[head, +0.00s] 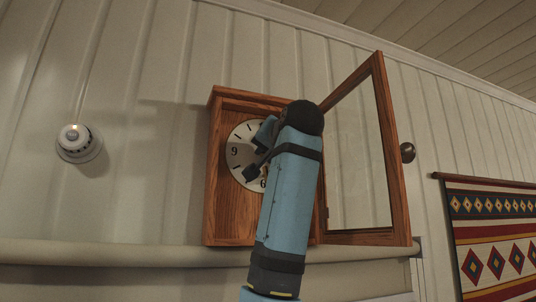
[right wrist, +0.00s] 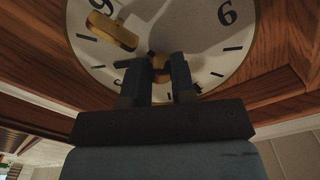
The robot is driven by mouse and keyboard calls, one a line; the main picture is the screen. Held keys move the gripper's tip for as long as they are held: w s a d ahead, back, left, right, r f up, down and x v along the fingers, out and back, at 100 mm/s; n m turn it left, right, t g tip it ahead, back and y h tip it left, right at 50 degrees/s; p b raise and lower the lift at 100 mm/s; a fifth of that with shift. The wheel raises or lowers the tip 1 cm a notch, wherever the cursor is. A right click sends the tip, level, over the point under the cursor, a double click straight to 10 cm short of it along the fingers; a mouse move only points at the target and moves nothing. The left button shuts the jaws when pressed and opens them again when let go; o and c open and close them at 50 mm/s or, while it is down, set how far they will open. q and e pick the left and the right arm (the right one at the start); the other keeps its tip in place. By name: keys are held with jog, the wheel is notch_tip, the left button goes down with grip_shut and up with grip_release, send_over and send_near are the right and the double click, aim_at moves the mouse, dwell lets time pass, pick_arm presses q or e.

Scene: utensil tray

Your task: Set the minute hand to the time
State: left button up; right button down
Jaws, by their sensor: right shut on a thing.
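The wall clock's round white face (head: 238,172) sits in a wooden case (head: 229,217), its right part hidden behind my right arm. My right gripper (head: 257,157) is at the face. In the right wrist view the face (right wrist: 210,50) fills the upper middle, with the 9 and the 6 along the top. The right gripper (right wrist: 158,70) is shut on a brass piece (right wrist: 160,63), which seems to be the minute hand. Another brass piece (right wrist: 110,31) shows beside the 9. I cannot tell the time reading. My left gripper is not in view.
The clock's glass door (head: 378,150) stands open to the right, with a round knob (head: 407,152) on its frame. A white round device (head: 79,143) is on the wall at left. A patterned hanging (head: 495,235) is at right. A ledge (head: 110,253) runs below the clock.

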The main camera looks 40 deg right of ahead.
jog(key=m+p, duration=0.4)
jog(key=m, duration=2.9)
jog(key=shift+f, duration=0.1)
dwell(0.4)
jog(key=c, duration=1)
grip_release()
jog(key=shift+s, duration=0.1)
jog(key=shift+o, duration=0.2)
jog(key=shift+t, duration=0.3)
